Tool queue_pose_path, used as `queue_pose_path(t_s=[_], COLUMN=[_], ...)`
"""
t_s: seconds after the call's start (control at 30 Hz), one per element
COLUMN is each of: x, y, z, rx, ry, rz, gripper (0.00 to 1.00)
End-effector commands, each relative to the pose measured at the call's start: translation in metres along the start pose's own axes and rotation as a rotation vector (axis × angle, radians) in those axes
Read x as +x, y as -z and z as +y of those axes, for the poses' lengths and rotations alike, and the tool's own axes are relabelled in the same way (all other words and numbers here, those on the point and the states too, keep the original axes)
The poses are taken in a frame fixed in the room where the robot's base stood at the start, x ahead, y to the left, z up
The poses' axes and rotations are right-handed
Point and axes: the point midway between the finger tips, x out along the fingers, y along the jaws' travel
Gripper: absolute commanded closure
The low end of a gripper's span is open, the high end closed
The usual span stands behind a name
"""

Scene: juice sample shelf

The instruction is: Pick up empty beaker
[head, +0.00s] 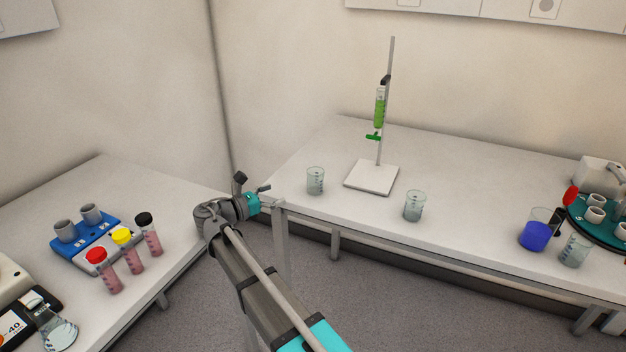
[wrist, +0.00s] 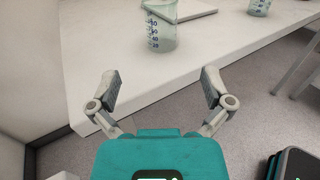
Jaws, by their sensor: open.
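An empty clear beaker (head: 316,181) with dark markings stands upright on the white bench, near its left end. In the wrist view this beaker (wrist: 160,30) is straight ahead, beyond the fingertips, with its top cut off by the frame. My gripper (wrist: 161,84) is open and empty, its two fingers spread at the bench edge, apart from the beaker. In the head view my gripper is at the left corner of that bench, left of the beaker. Another empty beaker (head: 414,206) stands farther right; it also shows in the wrist view (wrist: 259,7).
A burette stand (head: 367,178) with green liquid in its tube is behind the beakers. At right are a beaker of blue liquid (head: 535,236), another clear beaker (head: 575,250) and a green centrifuge rotor (head: 590,226). The left bench (head: 185,194) holds capped tubes, a blue device and a flask.

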Motion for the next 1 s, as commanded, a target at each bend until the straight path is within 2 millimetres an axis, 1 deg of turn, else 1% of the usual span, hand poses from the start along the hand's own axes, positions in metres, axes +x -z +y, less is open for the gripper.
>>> queue_pose_path(t_s=[0.37,0.53,0.67,1.0], x=[-0.004,0.002,0.014,0.062], y=[0.0,0.0,0.0,0.0], z=[0.001,0.001,0.001,0.002], rx=[0.0,0.0,0.0,0.0], ry=[-0.007,-0.007,-0.007,-0.007], rz=[0.0,0.0,0.0,0.0], gripper=[0.0,0.0,0.0,0.0])
